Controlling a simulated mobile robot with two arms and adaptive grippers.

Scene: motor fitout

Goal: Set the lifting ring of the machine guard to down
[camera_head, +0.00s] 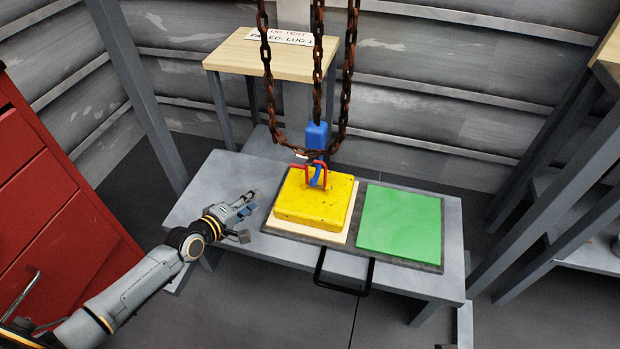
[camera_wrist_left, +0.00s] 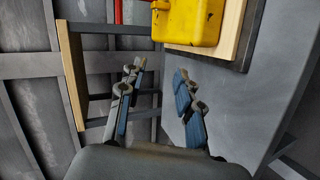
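The machine guard is a yellow block (camera_head: 312,203) lying on a pale board on the left half of a dark tray. My left gripper (camera_head: 249,202) is open and empty, left of the guard and above the grey table. In the left wrist view its fingers (camera_wrist_left: 158,82) are apart, with the yellow guard (camera_wrist_left: 192,20) beyond them at the top. My right gripper is not in view.
A green plate (camera_head: 400,222) covers the tray's right half. Rusty chains (camera_head: 268,75) hang over the guard, with a blue hoist block (camera_head: 317,135). A wooden stand (camera_head: 250,55) with a sign is behind. A red cabinet (camera_head: 50,190) stands at left.

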